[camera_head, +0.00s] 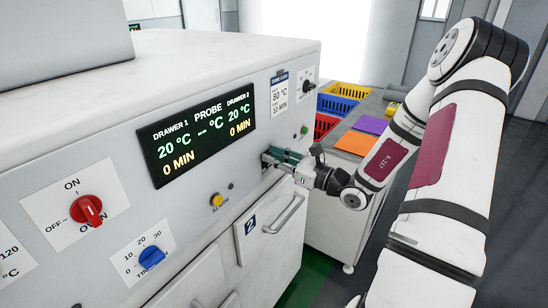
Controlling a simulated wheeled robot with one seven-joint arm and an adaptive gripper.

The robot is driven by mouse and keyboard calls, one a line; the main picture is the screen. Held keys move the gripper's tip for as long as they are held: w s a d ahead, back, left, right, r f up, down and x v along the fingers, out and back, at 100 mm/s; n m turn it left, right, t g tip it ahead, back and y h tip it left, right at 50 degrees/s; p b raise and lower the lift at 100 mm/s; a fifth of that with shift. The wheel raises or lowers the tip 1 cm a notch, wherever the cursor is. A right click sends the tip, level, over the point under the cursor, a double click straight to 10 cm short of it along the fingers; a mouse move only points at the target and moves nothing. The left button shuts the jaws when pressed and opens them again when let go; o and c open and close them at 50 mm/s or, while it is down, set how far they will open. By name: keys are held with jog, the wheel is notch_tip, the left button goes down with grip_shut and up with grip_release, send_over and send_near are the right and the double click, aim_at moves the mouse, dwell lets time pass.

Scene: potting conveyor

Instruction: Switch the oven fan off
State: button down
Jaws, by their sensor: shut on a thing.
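The oven front is a white panel (190,205) with several controls. My gripper (273,158) reaches in from the right, with its fingertips at the panel just right of and below the display. It is shut on a small control there, which the fingers hide; its label and position cannot be read. A red knob (88,210) at the left is marked OVEN, with ON above and OFF to the left. A black knob (307,86) sits at the upper right of the panel; its label is too small to read.
The display (198,138) reads 20 °C and 0 MIN for both drawers. A blue timer knob (151,257), a yellow button (217,200) and a drawer handle (284,214) lie near. Coloured crates (337,105) and sheets (356,142) lie on a table beyond.

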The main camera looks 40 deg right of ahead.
jog(key=t+b, duration=0.1)
jog(key=f+t+y+b, duration=0.1)
jog(key=t, duration=0.1)
jog(key=shift+s, duration=0.2)
jog(key=c, duration=1.4)
grip_release()
jog(key=shift+d, duration=0.1)
jog(key=v, duration=1.2)
jog(key=shift+f, duration=0.2)
